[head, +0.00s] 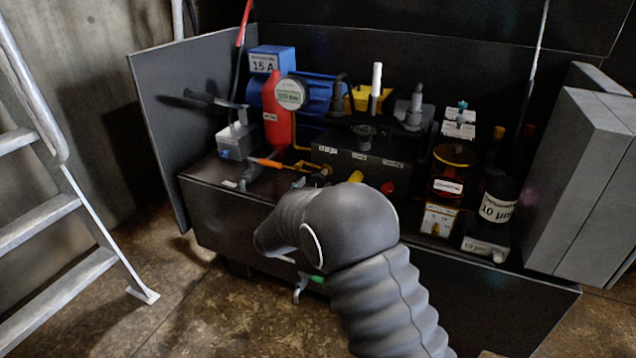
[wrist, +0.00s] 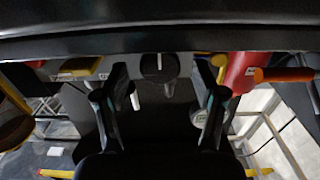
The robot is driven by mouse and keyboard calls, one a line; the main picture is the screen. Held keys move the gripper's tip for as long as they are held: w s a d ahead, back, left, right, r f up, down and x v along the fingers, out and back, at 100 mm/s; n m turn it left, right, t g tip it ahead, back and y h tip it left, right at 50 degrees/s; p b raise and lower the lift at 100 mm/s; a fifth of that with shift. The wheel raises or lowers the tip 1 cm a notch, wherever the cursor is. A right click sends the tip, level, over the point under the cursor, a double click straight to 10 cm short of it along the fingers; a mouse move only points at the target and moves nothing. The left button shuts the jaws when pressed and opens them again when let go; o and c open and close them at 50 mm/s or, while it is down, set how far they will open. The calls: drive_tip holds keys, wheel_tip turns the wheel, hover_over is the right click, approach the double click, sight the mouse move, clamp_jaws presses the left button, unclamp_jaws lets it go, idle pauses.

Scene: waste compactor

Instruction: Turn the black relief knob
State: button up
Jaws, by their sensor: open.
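A black round knob (wrist: 158,66) with a white mark shows in the wrist view, near the top middle. It appears to be the relief knob. My gripper (wrist: 158,100) is open, with one dark finger to each side of the knob's line. The space between the fingers looks empty, and I cannot tell whether either finger touches the knob. In the head view my arm reaches to the front of the dark machine (head: 235,208). The wrist there hides my fingers, and I cannot make out the relief knob for certain.
An orange-handled lever (head: 265,162) and a red cylinder (head: 277,110) stand left of my arm. An amber glass jar (head: 452,172) and a black canister (head: 497,205) stand to the right. A ladder (head: 45,205) is at far left. Floor is clear between ladder and machine.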

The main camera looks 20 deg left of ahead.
drive_tip(key=shift+w+d, duration=0.1)
drive_tip(key=shift+w, duration=1.3)
drive_tip(key=c, duration=1.1)
drive_tip(key=shift+d, duration=0.1)
drive_tip(key=shift+c, duration=0.2)
drive_tip(key=shift+f+m+b, duration=0.1)
drive_tip(key=shift+m+b, duration=0.2)
